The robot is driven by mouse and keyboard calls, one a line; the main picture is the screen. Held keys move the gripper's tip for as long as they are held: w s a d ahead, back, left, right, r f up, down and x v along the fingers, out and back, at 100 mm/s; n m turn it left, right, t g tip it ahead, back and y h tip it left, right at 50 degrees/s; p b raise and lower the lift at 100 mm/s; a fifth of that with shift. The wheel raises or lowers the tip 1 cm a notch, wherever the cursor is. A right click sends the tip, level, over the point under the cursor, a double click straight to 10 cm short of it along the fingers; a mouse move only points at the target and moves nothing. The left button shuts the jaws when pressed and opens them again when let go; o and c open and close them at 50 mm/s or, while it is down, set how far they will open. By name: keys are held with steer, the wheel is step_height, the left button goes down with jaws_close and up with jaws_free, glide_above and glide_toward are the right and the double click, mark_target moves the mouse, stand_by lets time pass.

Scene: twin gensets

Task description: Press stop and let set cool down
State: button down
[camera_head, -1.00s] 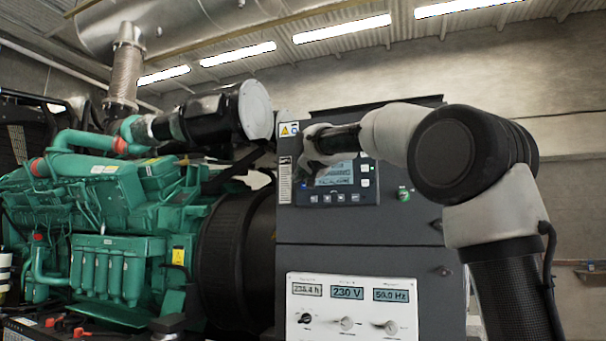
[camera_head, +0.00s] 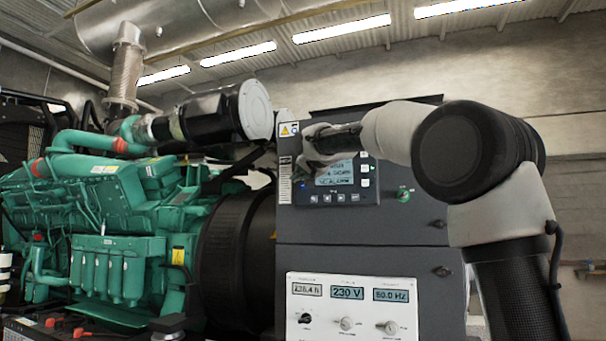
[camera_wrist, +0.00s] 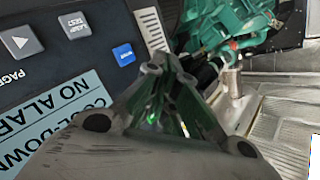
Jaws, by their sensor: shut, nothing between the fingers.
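The genset controller (camera_head: 338,198) is a dark panel on the front of the grey cabinet (camera_head: 340,255). Its lit screen (camera_head: 333,173) is partly covered by my gripper in the head view. In the wrist view the screen (camera_wrist: 50,125) shows "COOL-DOWN" and "NO ALARM", upside down. A blue button (camera_wrist: 123,54), a lamp test button (camera_wrist: 75,24) and an arrow button (camera_wrist: 20,43) sit beside it. My gripper (camera_head: 304,164) is shut and empty in front of the controller's upper left. In the wrist view its fingertips (camera_wrist: 163,66) are near the blue button; contact cannot be told.
The green engine (camera_head: 110,220) stands left of the cabinet. A white meter panel (camera_head: 350,308) with knobs lies below the controller, its middle display reading 230 V. A green round button (camera_head: 403,194) is right of the controller. Free wall space lies to the right.

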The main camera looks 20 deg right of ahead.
steer(key=shift+s+a, duration=0.1)
steer(key=shift+s, duration=0.05)
steer(key=s+a, duration=0.3)
steer(key=s, duration=0.2)
steer(key=shift+a, duration=0.25)
stand_by(0.9)
